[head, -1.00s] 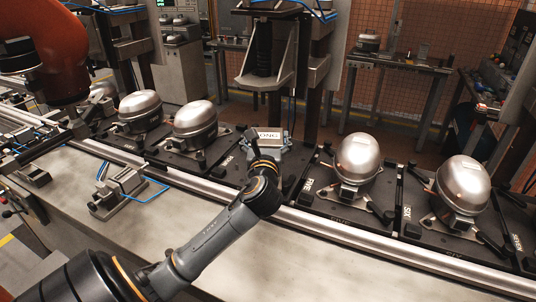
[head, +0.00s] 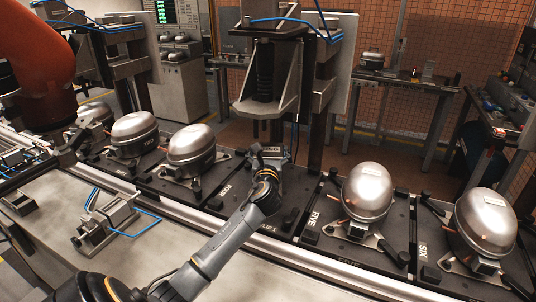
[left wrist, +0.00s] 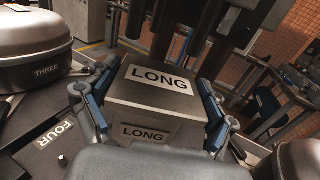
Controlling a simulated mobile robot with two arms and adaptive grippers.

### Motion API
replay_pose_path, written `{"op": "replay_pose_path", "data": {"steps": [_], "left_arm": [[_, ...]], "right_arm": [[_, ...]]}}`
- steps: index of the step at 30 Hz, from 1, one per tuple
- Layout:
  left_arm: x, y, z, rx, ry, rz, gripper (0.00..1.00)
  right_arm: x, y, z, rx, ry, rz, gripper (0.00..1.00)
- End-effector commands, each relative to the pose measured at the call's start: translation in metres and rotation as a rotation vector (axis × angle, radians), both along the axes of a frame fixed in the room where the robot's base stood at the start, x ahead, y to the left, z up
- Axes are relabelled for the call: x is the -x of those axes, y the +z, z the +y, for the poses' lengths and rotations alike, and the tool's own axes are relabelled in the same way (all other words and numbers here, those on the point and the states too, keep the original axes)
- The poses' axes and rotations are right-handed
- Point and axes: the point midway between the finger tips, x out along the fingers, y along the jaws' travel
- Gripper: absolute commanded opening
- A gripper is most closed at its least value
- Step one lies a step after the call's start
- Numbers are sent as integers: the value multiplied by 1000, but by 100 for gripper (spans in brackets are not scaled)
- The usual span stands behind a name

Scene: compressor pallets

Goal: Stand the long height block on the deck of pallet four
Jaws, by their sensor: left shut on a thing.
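The long height block (left wrist: 165,102) is a grey block with white LONG labels. In the left wrist view it sits between the blue-edged fingers of my left gripper (left wrist: 150,108), which is shut on it. In the head view the block (head: 268,157) and my left gripper (head: 271,162) are at pallet four, between the compressors of pallets three and five. Pallet four (head: 228,197) is a dark plate with a FOUR label; its deck also shows in the left wrist view (left wrist: 45,148). The block looks upright; its underside is hidden, so I cannot tell whether it touches the deck. My right gripper is out of view.
Silver compressors stand on the neighbouring pallets, three (head: 192,150) and five (head: 367,192). A press-like column (head: 268,95) rises behind pallet four. A metal rail (head: 195,213) runs along the front of the pallets. A clamp fixture (head: 105,222) with a blue hose lies at front left.

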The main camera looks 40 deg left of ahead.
Motion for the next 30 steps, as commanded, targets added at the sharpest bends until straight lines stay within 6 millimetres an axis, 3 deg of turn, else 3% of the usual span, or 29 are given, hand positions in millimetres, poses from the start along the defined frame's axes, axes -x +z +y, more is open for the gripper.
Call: {"op": "replay_pose_path", "data": {"steps": [6,18,26,27,29,30], "left_arm": [[-11,1,9,-7,-1,-13,21],[-33,-22,28,-6,-2,-12,21],[-35,-24,29,-6,-2,-9,21],[-34,-32,28,1,-1,2,90],[-34,-32,28,1,-1,2,100],[-34,-32,28,1,-1,2,100]], "right_arm": [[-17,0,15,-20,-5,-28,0],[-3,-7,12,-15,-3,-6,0],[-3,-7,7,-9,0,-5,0],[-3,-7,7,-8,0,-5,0],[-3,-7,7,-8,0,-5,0],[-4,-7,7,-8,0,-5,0]]}}
